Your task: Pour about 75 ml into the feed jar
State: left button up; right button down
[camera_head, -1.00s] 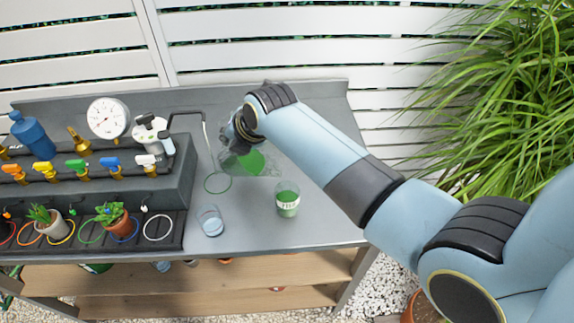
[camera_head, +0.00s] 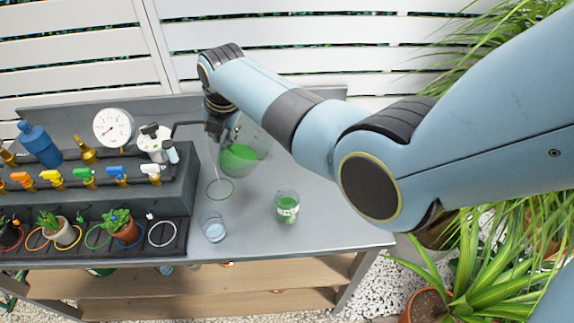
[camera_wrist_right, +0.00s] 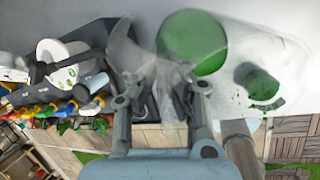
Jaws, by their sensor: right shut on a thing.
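My right gripper (camera_head: 220,128) is shut on a clear jug (camera_head: 252,137) holding green liquid (camera_head: 240,158). In the right wrist view the gripper (camera_wrist_right: 160,92) grips the jug (camera_wrist_right: 290,45), with its green liquid (camera_wrist_right: 192,42) beyond the fingers. The jug is over the back half of the bench, apart from the jar. The feed jar (camera_head: 287,207), a small clear jar with a pale label and green contents, stands upright nearer the front edge, right of centre. It also shows in the wrist view (camera_wrist_right: 262,85), partly through the jug. My left gripper is out of view.
A clear glass of pale liquid (camera_head: 214,230) stands left of the jar. A green ring (camera_head: 220,190) lies on the bench behind it. A dark rack (camera_head: 150,185) with coloured valves, a round dial (camera_head: 113,128) and potted plants fills the left. The bench right of the jar is clear.

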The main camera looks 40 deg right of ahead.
jog(key=w+r+g+b, duration=0.3)
jog(key=r+g+b, duration=0.1)
jog(key=r, duration=0.7)
jog(key=shift+w+a+r+g+h, duration=0.3)
jog(key=shift+a+r+h, duration=0.05)
jog(key=shift+r+h, duration=0.05)
